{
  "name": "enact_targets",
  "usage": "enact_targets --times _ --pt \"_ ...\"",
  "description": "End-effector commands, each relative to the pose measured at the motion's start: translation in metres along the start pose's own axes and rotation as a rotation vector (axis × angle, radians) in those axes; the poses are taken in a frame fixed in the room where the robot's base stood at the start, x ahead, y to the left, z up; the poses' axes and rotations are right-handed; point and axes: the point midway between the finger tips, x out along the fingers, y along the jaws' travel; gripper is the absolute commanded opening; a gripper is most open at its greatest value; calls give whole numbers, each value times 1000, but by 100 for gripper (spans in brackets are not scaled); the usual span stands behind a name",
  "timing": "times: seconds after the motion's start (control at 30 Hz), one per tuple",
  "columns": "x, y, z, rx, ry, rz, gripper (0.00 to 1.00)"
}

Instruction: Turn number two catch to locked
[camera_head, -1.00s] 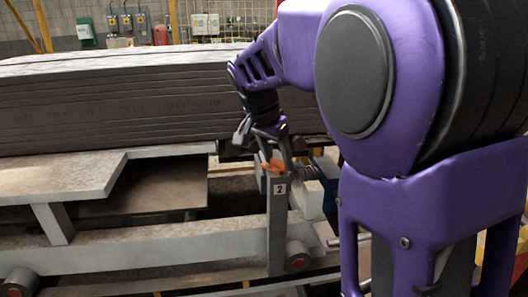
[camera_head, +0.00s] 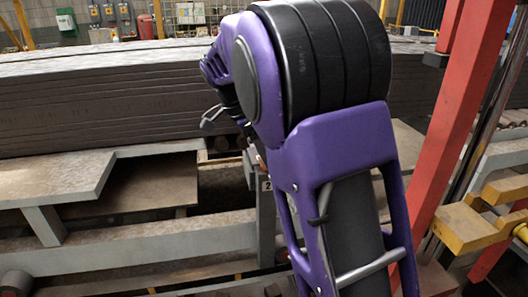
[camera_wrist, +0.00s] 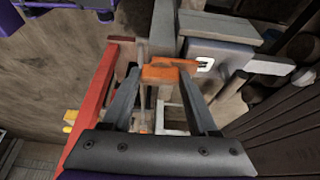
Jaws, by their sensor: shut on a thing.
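The number two catch is an orange piece in the wrist view (camera_wrist: 160,73), on top of a grey post. My gripper (camera_wrist: 161,76) has its two dark fingers on either side of the orange catch and is shut on it. The number plate (camera_wrist: 205,64) shows beside the catch in the wrist view. In the head view the post carries a "2" label (camera_head: 267,186), partly cut off by my purple arm. My arm hides most of the catch and the fingertips there, so I cannot tell the catch's exact angle.
A stack of long dark boards (camera_head: 110,105) lies behind the post. A pale grey frame (camera_head: 130,245) runs along the front left. A red upright (camera_head: 450,120) and a yellow bracket (camera_head: 470,225) stand to the right of my arm.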

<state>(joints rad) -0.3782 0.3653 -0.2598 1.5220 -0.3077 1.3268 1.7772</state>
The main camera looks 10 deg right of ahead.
Motion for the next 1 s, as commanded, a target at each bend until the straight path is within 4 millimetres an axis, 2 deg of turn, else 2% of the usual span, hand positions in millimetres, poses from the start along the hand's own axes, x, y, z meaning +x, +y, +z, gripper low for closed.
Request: enact_targets --times 0.53,0.57,0.6,0.7,0.73,1.0 --pt "0 0 0 26 -1 11 4" --pt "0 0 0 26 -1 11 62" --pt "0 0 0 26 -1 10 69" --pt "0 0 0 25 -1 10 87" --pt "0 0 0 25 -1 10 90" --pt "0 0 0 24 -1 10 90"
